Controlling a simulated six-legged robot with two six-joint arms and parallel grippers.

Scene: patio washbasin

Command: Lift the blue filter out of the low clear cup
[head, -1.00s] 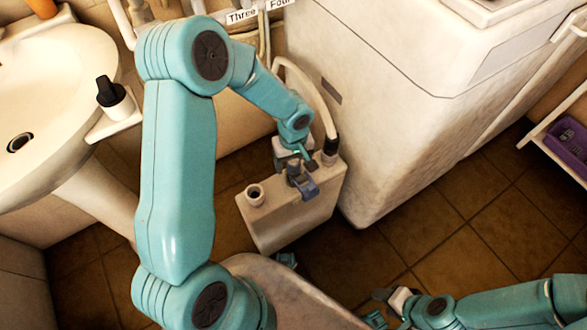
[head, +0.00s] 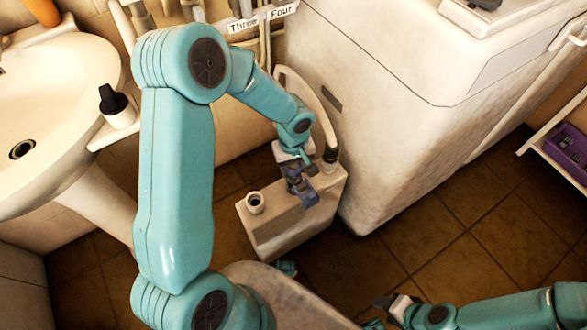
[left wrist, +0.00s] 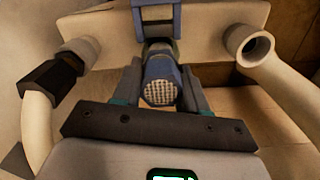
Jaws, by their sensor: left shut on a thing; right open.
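The blue filter (left wrist: 160,82), a short cylinder with a pale mesh end, sits between the fingers of my left gripper (left wrist: 160,92) in the left wrist view. The gripper is shut on it. In the head view my left gripper (head: 297,178) is over the top of a whitish tank, and the blue piece (head: 306,194) there is small and partly covered. A blue bracket (left wrist: 158,14) and a dark greenish ring lie beyond the filter. I cannot make out the clear cup's walls or whether the filter is still inside. My right gripper (head: 383,312) is open at the bottom edge.
The whitish tank (head: 290,232) has an open spout (head: 255,203) and a hose with a dark collar (head: 330,156). A large white cabinet (head: 385,130) stands close on the right. The basin (head: 65,95) is at left. Tiled floor (head: 440,225) is clear at right.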

